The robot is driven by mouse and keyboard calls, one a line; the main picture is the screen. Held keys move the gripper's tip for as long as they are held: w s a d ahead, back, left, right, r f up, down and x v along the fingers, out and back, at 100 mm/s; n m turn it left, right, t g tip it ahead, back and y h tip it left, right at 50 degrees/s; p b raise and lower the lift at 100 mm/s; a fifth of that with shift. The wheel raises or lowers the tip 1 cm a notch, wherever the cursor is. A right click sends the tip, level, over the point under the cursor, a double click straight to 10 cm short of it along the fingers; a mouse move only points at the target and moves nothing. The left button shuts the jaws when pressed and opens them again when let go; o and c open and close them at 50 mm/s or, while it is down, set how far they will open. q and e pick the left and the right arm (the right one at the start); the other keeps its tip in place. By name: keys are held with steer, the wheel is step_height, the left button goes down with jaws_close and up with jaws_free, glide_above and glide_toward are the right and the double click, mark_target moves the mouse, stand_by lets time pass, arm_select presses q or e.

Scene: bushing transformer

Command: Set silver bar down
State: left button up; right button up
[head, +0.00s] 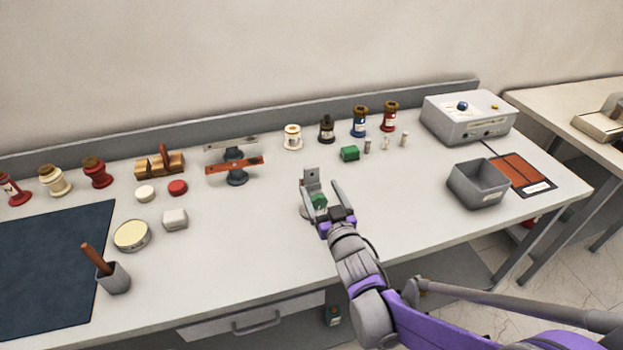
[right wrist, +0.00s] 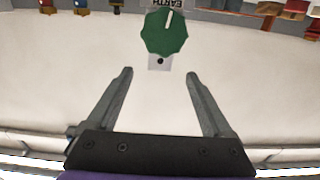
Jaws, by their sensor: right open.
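A silver bar (head: 230,145) with holes lies across the top of a dark stand (head: 236,178), behind a copper-coloured bar (head: 236,164). My right gripper (head: 318,186) is open near the middle of the table, to the right of the stand and apart from the bar. A green-knobbed piece (head: 319,201) with a grey upright plate (head: 311,178) shows between its fingers in the head view. In the right wrist view the green knob (right wrist: 164,32), beside an "EARTH" label, lies beyond the open fingertips (right wrist: 160,73), with nothing gripped. My left gripper is out of view.
Several bushings (head: 360,121) stand along the back. A grey bin (head: 478,184) and a grey instrument box (head: 468,118) are at the right. A dark mat (head: 50,265) and a cup (head: 114,278) are at the left. The front middle of the table is clear.

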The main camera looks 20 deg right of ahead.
mark_target(312, 175)
steer(key=w, duration=0.2)
steer(key=shift+w, duration=0.4)
steer(key=w, duration=0.1)
steer(key=w+p, duration=0.1)
steer(key=w, duration=0.3)
steer(key=shift+w+a+f, duration=0.1)
steer(key=shift+a+f, duration=0.05)
steer(key=shift+f, duration=0.2)
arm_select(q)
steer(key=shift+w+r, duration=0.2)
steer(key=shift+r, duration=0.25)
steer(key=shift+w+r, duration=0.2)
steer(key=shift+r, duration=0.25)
arm_select(e)
steer(key=shift+s, duration=0.2)
steer(key=shift+c, duration=0.9)
jaws_close()
